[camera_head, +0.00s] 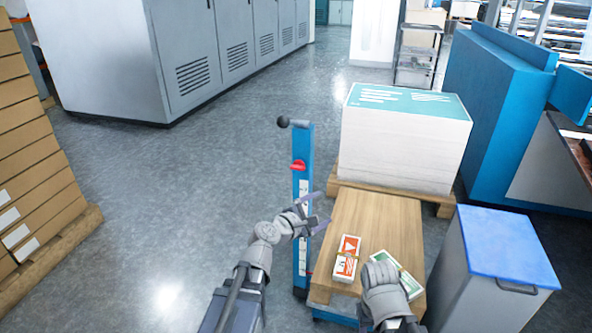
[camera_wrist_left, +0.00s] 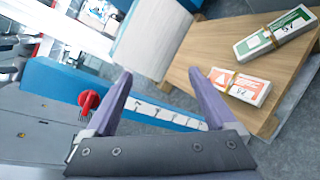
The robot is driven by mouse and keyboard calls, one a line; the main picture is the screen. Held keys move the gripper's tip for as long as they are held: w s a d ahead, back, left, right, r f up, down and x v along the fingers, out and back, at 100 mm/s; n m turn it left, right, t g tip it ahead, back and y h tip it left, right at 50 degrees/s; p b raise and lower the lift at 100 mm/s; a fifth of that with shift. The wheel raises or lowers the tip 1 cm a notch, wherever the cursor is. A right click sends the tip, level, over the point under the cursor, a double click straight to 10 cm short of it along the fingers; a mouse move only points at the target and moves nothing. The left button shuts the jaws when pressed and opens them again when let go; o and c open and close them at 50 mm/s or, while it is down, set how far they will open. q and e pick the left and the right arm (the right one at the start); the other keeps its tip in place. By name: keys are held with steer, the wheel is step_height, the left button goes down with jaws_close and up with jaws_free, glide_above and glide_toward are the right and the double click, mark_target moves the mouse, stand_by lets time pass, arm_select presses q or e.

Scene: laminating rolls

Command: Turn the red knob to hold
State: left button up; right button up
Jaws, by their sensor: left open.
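The red knob (camera_head: 298,165) sits on the upper part of a blue upright post (camera_head: 303,145) that has a white label strip below the knob. In the left wrist view the knob (camera_wrist_left: 88,101) shows left of my left gripper's fingers. My left gripper (camera_head: 318,209) is open and empty, right of the post and lower than the knob in the head view. It is apart from the knob. My right arm's wrist (camera_head: 385,290) is over the wooden tabletop, and its fingers cannot be made out.
A wooden tabletop (camera_head: 372,220) holds an orange-labelled pack (camera_head: 347,258) and a green-labelled pack (camera_head: 408,283). A tall paper stack (camera_head: 400,145) stands behind it. A grey bin with a blue lid (camera_head: 505,250) is at right. A black ball handle (camera_head: 283,121) tops the post.

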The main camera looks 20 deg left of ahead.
mark_target(297, 168)
arm_select(q)
steer(key=w+a+r+n+t+y, duration=0.2)
steer(key=a+r+n+t+y, duration=0.3)
steer(key=a+n, duration=0.7)
steer(key=shift+w+d+r+n+g+y, duration=0.15)
steer(key=shift+w+d+n, duration=0.25)
steer(key=shift+w, duration=0.95)
steer(key=shift+w+d+n+g+y, duration=0.1)
steer(key=shift+w+d+n, duration=0.3)
steer(key=shift+w, duration=0.95)
steer(key=shift+w+d+r+n+g+y, duration=0.15)
steer(key=shift+w+d+n, duration=0.25)
steer(key=shift+w, duration=0.95)
steer(key=shift+f, duration=0.1)
steer(key=c, duration=1.4)
